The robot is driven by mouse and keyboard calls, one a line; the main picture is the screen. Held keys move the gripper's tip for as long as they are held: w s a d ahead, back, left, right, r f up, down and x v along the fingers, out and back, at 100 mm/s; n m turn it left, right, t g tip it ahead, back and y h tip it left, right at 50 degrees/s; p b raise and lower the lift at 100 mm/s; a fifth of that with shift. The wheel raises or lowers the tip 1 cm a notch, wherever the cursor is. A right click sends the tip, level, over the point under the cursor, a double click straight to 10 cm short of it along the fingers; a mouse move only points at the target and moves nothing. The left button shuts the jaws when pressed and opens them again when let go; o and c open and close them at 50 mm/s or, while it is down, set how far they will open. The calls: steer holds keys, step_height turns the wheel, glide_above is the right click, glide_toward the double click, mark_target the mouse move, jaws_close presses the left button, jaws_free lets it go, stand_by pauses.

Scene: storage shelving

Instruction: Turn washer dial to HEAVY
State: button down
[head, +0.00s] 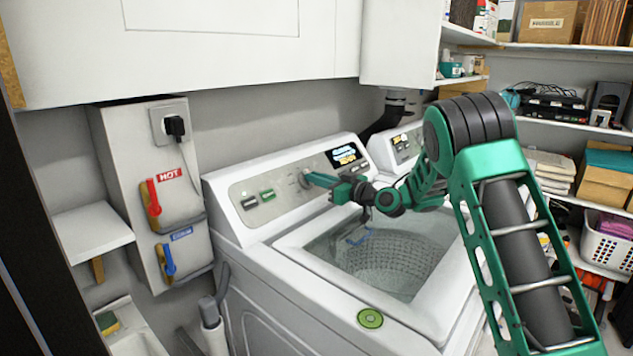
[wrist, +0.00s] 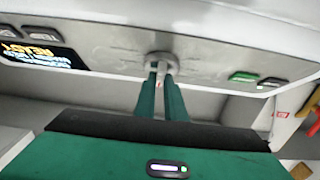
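The washer dial (wrist: 160,57) is a round grey knob on the washer's sloped control panel (head: 279,195). In the head view the dial (head: 303,180) is partly hidden by my fingertips. My gripper (head: 312,179) reaches in from the right with its green fingers at the dial. In the wrist view my gripper (wrist: 161,72) has one finger on each side of the dial's narrow grip, with only a slim gap between them. It looks shut on the dial. The markings around the dial are too faint to read, so its setting cannot be told.
The washer's display (head: 346,155) is lit beside the dial. Green and grey buttons (head: 267,194) sit to the left. The open tub (head: 390,260) lies below my arm. A second machine (head: 403,148) stands to the right, and a white cabinet (head: 190,40) hangs above.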

steer(key=shift+m, duration=0.3)
steer(key=m+t+h, duration=0.1)
steer(key=m, duration=0.1)
steer(key=m+h, duration=0.2)
steer(key=m+t+h, duration=0.1)
steer(key=m, duration=0.1)
steer(key=shift+s+a+r+m+t+h, duration=0.15)
steer(key=shift+s+a+m+t+h, duration=0.15)
steer(key=shift+m, duration=0.1)
steer(key=shift+m+h, duration=1.1)
steer(key=shift+m, duration=0.3)
steer(key=shift+m+h, duration=0.3)
steer(key=c, duration=1.8)
jaws_free()
steer(key=v, duration=1)
steer(key=shift+s+d, duration=0.1)
steer(key=shift+s, duration=0.2)
steer(key=shift+f, duration=0.25)
